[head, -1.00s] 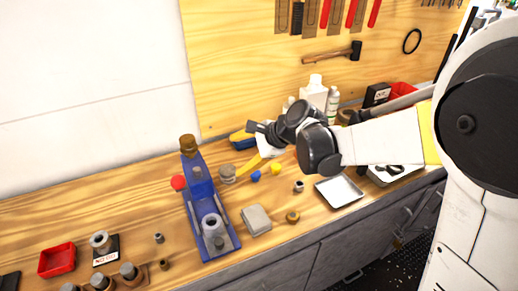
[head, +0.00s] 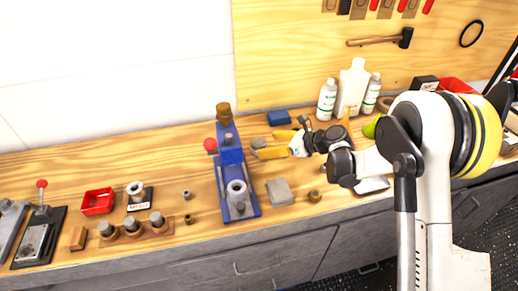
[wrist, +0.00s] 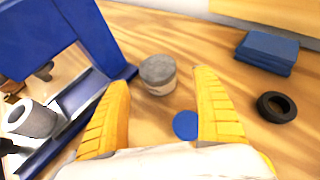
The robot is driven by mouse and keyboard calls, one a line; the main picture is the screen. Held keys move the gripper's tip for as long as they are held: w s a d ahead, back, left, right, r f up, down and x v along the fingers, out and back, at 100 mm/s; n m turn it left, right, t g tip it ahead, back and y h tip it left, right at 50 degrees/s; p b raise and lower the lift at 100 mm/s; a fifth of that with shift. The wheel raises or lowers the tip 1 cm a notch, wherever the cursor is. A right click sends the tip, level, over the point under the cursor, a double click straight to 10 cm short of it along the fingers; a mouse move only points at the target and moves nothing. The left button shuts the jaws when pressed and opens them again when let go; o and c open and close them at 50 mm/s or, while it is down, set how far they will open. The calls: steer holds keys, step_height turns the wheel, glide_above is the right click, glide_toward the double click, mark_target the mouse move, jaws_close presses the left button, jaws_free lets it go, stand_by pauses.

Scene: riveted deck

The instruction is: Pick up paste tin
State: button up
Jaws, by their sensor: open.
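The paste tin appears to be the short round grey tin with a pale lower band (wrist: 158,76), standing upright on the wooden bench in the wrist view. My gripper (wrist: 161,80) is open, its two yellow fingers spread wide. The tin stands ahead, between the lines of the fingertips, with no visible contact.
The blue press (head: 232,175) stands close on the left. A blue disc (wrist: 185,125) lies between the fingers. A blue box (wrist: 267,52) and a black ring (wrist: 277,106) lie to the right. A grey block (head: 279,192) sits nearer the bench front. White bottles (head: 352,88) stand behind.

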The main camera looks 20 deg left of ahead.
mark_target(263, 144)
steer(key=b+x, duration=0.2)
steer(key=x, duration=0.3)
steer(key=shift+s+a+r, duration=0.1)
steer(key=shift+a+r, duration=0.05)
steer(key=shift+r, duration=0.15)
steer(key=c, duration=1.3)
steer(key=shift+c, duration=0.3)
